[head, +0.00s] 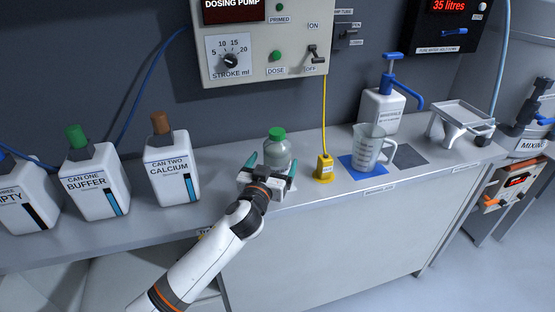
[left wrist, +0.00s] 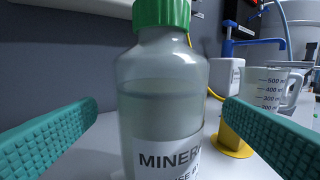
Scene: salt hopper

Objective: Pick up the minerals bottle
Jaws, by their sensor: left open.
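The minerals bottle (head: 277,153) is clear with a green cap and stands upright on the grey bench. In the left wrist view the bottle (left wrist: 160,95) fills the middle, with a white label that reads "MINERA…". My left gripper (head: 267,173) is in front of the bottle, with its green-tipped fingers open. In the left wrist view the two fingers spread to either side of the bottle, with gaps between them and it. The lower part of the bottle is hidden by the gripper in the head view. My right gripper is not in view.
A yellow block (head: 324,168) with a cord stands just right of the bottle. A measuring jug (head: 367,150) sits on a blue mat (head: 347,164) further right, with a white pump bottle (head: 380,108) behind. The calcium can (head: 173,172) and buffer can (head: 95,182) stand left. The dosing pump (head: 265,45) hangs above.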

